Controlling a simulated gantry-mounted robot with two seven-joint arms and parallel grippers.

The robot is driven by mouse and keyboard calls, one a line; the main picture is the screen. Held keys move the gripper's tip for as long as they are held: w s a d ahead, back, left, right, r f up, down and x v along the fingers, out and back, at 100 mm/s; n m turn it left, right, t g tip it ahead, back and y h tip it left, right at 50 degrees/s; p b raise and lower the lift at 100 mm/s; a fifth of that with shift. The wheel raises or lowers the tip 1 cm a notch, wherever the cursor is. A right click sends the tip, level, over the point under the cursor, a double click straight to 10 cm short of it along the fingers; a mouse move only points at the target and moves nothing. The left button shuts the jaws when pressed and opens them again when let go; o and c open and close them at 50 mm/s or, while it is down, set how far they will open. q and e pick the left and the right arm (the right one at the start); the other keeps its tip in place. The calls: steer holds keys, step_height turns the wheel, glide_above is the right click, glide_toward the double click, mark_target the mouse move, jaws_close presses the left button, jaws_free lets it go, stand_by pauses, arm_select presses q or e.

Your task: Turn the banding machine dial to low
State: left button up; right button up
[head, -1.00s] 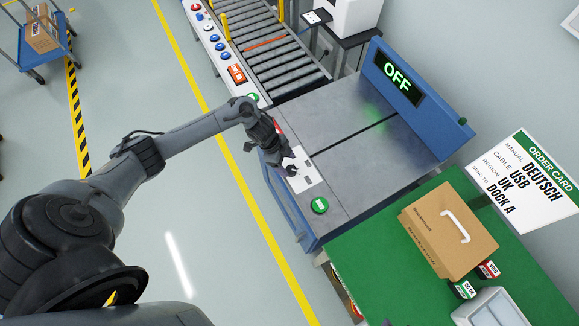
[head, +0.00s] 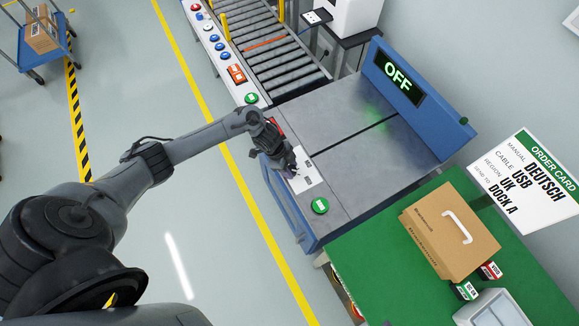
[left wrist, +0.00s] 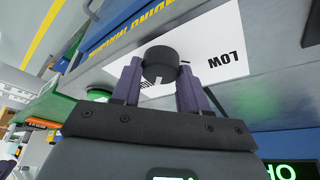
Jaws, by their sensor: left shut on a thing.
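The banding machine's dial is a round black knob (left wrist: 159,64) on a white label plate (left wrist: 205,58) in the left wrist view. The word LOW is printed upside down on the plate, to the right of the knob. My left gripper (left wrist: 158,82) is shut on the knob, with one purple finger on each side. In the head view my left gripper (head: 293,172) is at the machine's front panel and hides the knob. The display (head: 397,77) reads OFF in green. I cannot make out the dial's pointer. My right gripper is not in view.
A green button (head: 320,205) sits beside the plate on the panel. The roller conveyor (head: 265,45) adjoins the machine. A green table (head: 370,252) with a cardboard carton (head: 449,232) stands at the right. An order card (head: 530,185) is behind it.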

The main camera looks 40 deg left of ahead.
arm_select(q)
steer(key=shift+c, duration=0.8)
steer(key=shift+s+r+n+p, duration=0.15)
steer(key=shift+n+p, duration=0.15)
steer(key=shift+p, duration=0.35)
steer(key=n+y+p, duration=0.1)
steer(key=n+p, duration=0.1)
steer(key=p, duration=0.1)
steer(key=n+t+p, duration=0.1)
steer(key=n+p, duration=0.2)
steer(key=p, duration=0.1)
steer(key=n+t+y+p, duration=0.1)
steer(key=n+p, duration=0.2)
steer(key=shift+s+d+r+y, duration=0.1)
steer(key=shift+d+y, duration=0.15)
steer(key=shift+y, duration=0.05)
steer(key=n+p, duration=0.1)
steer(key=n, duration=0.1)
steer(key=n+y+p, duration=0.1)
steer(key=n+p, duration=0.1)
steer(key=shift+d+n+y, duration=0.15)
steer(key=shift+n+y, duration=0.15)
steer(key=n+y+p, duration=0.1)
steer(key=n, duration=0.2)
steer(key=shift+f, duration=0.2)
steer(key=shift+n+y, duration=0.4)
steer(key=shift+n, duration=0.5)
steer(key=o, duration=1.1)
steer(key=shift+c, duration=0.2)
